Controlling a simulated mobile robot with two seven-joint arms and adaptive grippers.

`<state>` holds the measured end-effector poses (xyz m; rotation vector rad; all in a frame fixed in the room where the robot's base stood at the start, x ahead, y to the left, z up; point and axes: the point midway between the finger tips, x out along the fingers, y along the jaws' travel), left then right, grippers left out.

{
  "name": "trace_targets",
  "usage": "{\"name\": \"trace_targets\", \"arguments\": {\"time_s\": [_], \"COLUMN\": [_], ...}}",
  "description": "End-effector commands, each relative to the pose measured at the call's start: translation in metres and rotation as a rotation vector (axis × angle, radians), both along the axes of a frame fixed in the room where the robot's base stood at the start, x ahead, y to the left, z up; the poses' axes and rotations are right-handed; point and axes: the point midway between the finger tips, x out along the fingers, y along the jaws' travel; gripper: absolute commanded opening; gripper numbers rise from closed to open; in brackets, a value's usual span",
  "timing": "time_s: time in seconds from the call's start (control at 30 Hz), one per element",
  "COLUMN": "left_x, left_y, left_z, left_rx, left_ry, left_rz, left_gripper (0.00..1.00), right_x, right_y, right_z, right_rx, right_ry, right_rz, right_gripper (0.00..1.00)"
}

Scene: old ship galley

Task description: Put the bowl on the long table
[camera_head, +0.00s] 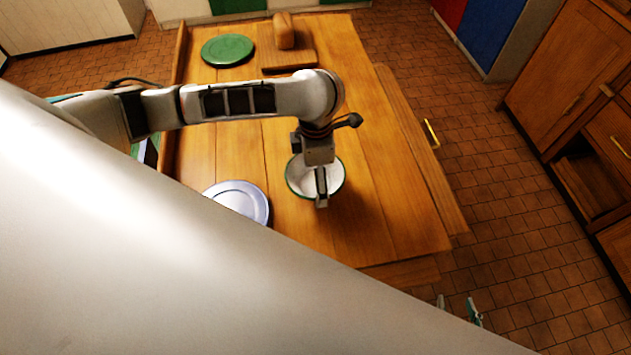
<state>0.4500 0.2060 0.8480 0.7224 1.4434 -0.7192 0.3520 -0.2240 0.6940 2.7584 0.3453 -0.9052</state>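A white bowl with a green rim (299,180) is over the long wooden table (390,215), near its middle. I cannot tell whether it rests on the boards or is held just above them. The gripper hides part of the bowl's inside.
A pale blue-white plate (240,198) lies left of the bowl. A green plate (228,49) and a wooden board (290,60) with a loaf-like block (284,30) are at the far end. A bench (420,150) runs along the right side. My own large white part hides the lower left.

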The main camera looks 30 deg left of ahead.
Motion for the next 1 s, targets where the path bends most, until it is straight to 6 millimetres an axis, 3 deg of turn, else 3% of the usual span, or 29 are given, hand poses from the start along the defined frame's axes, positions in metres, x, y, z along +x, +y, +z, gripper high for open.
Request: {"name": "trace_targets", "arguments": {"time_s": [0.27,0.67,0.7,1.0], "left_x": [-0.001,0.0,0.0,-0.001], "left_y": [0.0,0.0,0.0,0.0], "left_z": [-0.034,-0.039,-0.039,-0.038], "left_rx": [-0.001,0.0,0.0,0.0], "left_ry": [0.003,0.001,0.001,0.001], "left_rz": [0.002,0.001,0.001,0.001], "left_gripper": [0.67,0.67,1.0,1.0], "right_x": [0.001,0.002,0.001,0.001], "right_y": [0.001,0.002,0.002,0.001], "right_z": [0.002,0.001,0.001,0.001], "right_rx": [0.003,0.009,0.009,0.005], "right_ry": [-0.002,-0.001,-0.001,0.001], "right_rz": [-0.004,-0.011,-0.011,-0.008], "right_gripper": [0.4,0.4,0.4,0.4]}}
